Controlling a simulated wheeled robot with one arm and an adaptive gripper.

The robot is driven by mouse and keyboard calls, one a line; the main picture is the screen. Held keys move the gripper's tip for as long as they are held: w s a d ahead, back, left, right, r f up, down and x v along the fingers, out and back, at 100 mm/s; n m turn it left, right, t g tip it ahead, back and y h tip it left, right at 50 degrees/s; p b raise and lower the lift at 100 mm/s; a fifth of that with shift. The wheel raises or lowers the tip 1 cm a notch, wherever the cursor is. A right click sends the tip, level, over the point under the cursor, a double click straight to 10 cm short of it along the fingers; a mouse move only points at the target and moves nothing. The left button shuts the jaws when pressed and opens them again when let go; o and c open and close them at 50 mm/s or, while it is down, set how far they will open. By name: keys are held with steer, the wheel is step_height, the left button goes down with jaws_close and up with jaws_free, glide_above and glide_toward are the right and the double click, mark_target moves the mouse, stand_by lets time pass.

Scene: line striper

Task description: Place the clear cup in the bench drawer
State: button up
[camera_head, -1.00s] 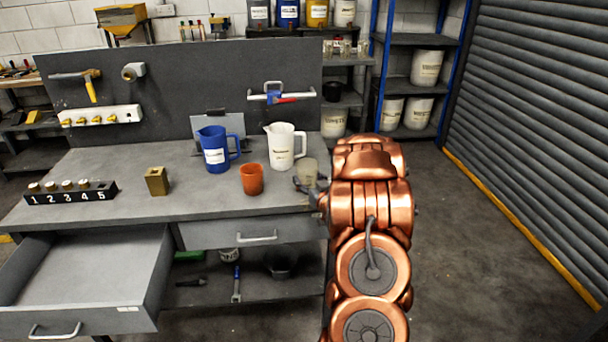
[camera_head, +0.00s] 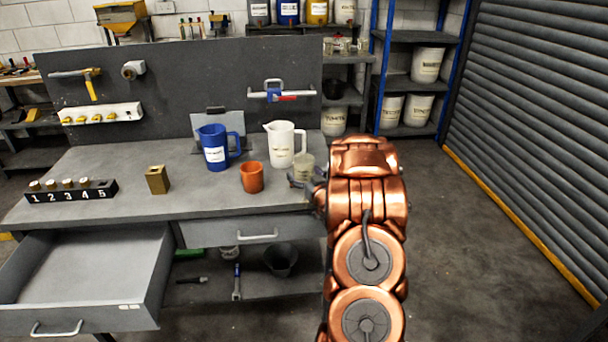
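The clear cup (camera_head: 305,164), pale and see-through, is at the right end of the bench, just right of the white jug. My gripper (camera_head: 299,182) reaches in from the right, with a grey finger across the cup's lower part. The far finger is hidden, but the cup has shifted together with the gripper, so it appears shut on it. The cup looks upright; whether its base clears the bench top is hard to tell. The bench drawer (camera_head: 85,275) at the lower left is pulled open, and its visible floor is empty.
On the bench (camera_head: 215,190) stand an orange cup (camera_head: 252,177), a blue jug (camera_head: 214,147), a white jug (camera_head: 284,144), a brass block (camera_head: 157,180) and a numbered rack (camera_head: 72,191). A second drawer (camera_head: 250,230) is shut. Bare bench top lies in front of the cups.

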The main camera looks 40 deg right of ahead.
mark_target(307, 179)
steer(key=shift+r+p, duration=0.1)
steer(key=shift+p, duration=0.25)
steer(key=shift+s+f, duration=0.2)
steer(key=shift+s, duration=0.05)
steer(key=b+v, duration=0.1)
steer(key=v, duration=0.3)
steer(key=b+v, duration=0.1)
steer(key=v, duration=0.2)
steer(key=shift+a+b, duration=0.3)
steer(key=shift+s+r, duration=0.1)
steer(key=shift+a, duration=0.1)
